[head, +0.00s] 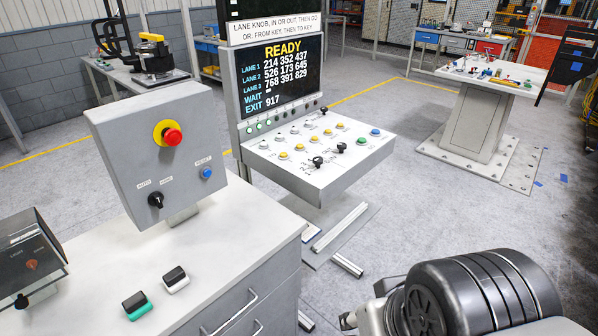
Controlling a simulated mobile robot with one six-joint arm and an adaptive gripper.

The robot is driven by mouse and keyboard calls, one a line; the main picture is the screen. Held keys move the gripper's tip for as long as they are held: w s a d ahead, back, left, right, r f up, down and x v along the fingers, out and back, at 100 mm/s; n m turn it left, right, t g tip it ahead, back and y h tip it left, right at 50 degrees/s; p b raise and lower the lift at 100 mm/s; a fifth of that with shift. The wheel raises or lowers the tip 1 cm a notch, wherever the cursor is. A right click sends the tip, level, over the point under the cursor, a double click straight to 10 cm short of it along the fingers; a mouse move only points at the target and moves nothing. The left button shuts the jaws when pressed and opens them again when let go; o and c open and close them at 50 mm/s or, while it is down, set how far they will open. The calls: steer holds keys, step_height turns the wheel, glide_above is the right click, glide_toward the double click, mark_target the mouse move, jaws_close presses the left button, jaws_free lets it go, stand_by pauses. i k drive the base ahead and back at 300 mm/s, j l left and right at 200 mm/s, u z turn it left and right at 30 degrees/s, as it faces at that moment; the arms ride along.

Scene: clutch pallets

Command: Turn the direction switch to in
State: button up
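A sloped white control console (318,182) stands in the middle of the head view, below a dark display (280,78) reading READY. The console carries several black knobs: one near its front edge (317,162), one just right of it (341,147) and a smaller one at the back right (324,110). Their labels are too small to read, so I cannot tell which is the direction switch or where it points. I cannot make out my gripper in this view. Nothing touches the console.
A grey box with a red stop button (173,137) and a black selector (156,200) stands on a white cabinet (215,262) in front left. A dark ribbed cylinder (480,290) fills the lower right. Floor (400,200) is open between the console and a white pedestal table (478,125).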

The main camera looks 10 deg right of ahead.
mark_target(341, 147)
steer(key=i+l, duration=0.5)
steer(key=i, duration=0.2)
steer(key=i+l+u, duration=0.1)
steer(key=i+l, duration=0.35)
steer(key=i, duration=0.25)
